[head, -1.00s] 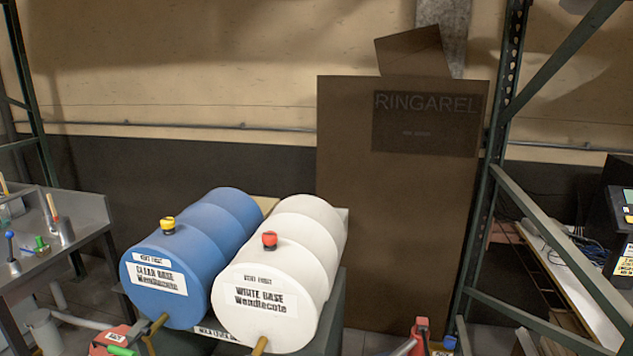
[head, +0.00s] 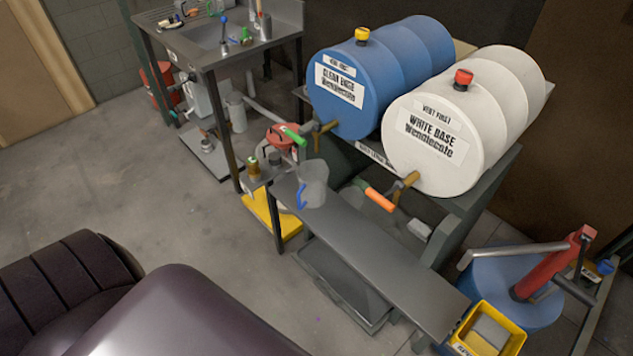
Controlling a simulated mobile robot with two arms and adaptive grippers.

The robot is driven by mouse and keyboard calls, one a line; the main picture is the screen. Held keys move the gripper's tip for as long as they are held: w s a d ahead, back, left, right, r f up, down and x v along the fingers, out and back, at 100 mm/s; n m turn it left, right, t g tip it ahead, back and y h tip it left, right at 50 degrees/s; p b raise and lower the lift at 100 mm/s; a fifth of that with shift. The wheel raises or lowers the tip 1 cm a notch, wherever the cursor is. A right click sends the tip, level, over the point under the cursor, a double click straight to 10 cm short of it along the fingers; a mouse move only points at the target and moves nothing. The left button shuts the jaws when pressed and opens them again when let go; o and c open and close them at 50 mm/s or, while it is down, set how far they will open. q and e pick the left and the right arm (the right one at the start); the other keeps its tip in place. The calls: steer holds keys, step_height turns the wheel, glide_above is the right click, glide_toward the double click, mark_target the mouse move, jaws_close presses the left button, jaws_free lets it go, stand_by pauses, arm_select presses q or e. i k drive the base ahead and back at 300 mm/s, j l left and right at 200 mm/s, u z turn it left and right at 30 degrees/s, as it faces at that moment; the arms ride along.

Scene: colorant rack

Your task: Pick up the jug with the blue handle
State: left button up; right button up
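A grey jug with a blue handle (head: 313,184) stands upright on the left part of a long dark metal shelf (head: 375,250), below and in front of the drums. Its blue handle (head: 301,196) faces the front left. Neither of my grippers shows in the head view, so I cannot tell their state or their distance from the jug.
A blue drum (head: 365,85) and a white drum (head: 470,130) lie on a stand behind the shelf, with taps sticking out. A sink table (head: 225,45) is at the back left. A yellow bin (head: 487,330) is at the front right. Grey floor (head: 130,180) is clear at left.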

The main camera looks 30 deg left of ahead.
mark_target(313, 175)
steer(key=j+u, duration=0.35)
steer(key=j, duration=0.7)
steer(key=j+u, duration=0.35)
steer(key=j, duration=0.7)
steer(key=i, duration=0.05)
